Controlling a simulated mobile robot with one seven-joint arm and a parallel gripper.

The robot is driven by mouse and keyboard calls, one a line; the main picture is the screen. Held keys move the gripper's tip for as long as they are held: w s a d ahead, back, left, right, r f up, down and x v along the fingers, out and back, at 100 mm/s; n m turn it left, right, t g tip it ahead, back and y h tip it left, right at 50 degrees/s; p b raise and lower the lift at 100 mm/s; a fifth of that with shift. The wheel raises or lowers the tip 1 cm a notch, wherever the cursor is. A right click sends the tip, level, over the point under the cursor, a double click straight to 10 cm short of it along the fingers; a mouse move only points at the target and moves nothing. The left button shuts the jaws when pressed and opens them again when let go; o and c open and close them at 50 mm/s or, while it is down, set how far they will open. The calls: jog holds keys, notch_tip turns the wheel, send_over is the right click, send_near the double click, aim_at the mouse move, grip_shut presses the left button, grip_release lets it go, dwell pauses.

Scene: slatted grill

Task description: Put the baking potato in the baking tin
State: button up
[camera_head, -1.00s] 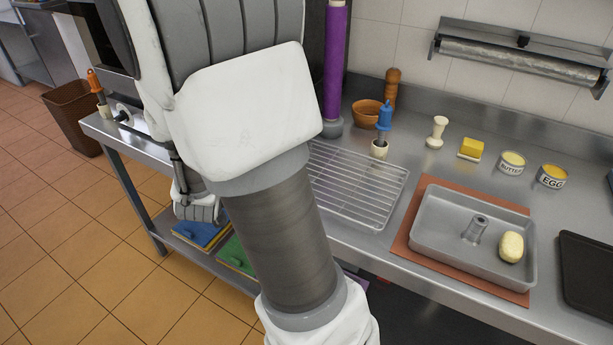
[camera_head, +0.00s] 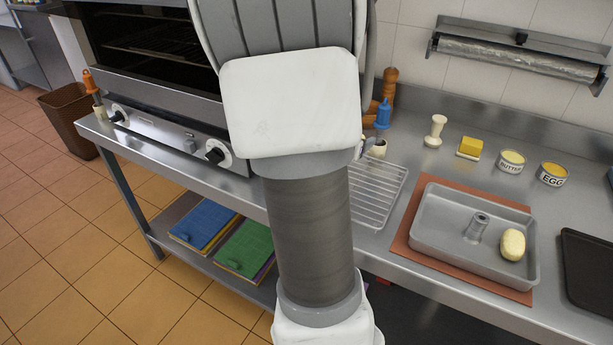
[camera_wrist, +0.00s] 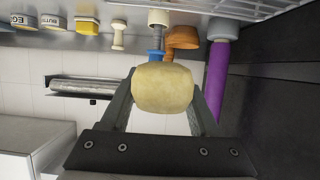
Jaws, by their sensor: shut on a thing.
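My gripper (camera_wrist: 163,92) is shut on a pale yellow potato (camera_wrist: 162,88), which sits between the two fingers in the wrist view. In the head view my arm hides the gripper and this potato. The grey baking tin (camera_head: 436,238) lies on a reddish-brown mat (camera_head: 404,246) on the counter at the right. A second pale yellow potato (camera_head: 513,244) lies inside the tin at its right side, beside a short metal tube (camera_head: 478,226). The tin does not show in the wrist view.
A wire rack (camera_head: 374,196) lies left of the tin, partly behind my arm. A dark tray (camera_head: 590,268) is to its right. Butter and egg tubs (camera_head: 512,162), a yellow block (camera_head: 469,147) and a white pestle-like tool (camera_head: 436,131) stand behind. An oven (camera_head: 150,60) is at left.

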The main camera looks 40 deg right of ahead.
dwell(0.3)
jog(key=w+a+f, duration=0.1)
jog(key=w+f, duration=0.1)
jog(key=w, duration=0.1)
jog(key=w+a+f, duration=0.1)
jog(key=w+f, duration=0.1)
jog(key=w, duration=0.2)
jog(key=w+a+f, duration=0.1)
jog(key=w+f, duration=0.2)
jog(key=w, duration=0.1)
jog(key=shift+a+b, duration=0.3)
jog(key=shift+f+b, duration=0.35)
jog(key=shift+f, duration=1.45)
jog(key=shift+f, duration=0.3)
jog(key=o, duration=1.4)
jog(key=shift+r, duration=0.1)
jog(key=shift+o, duration=0.2)
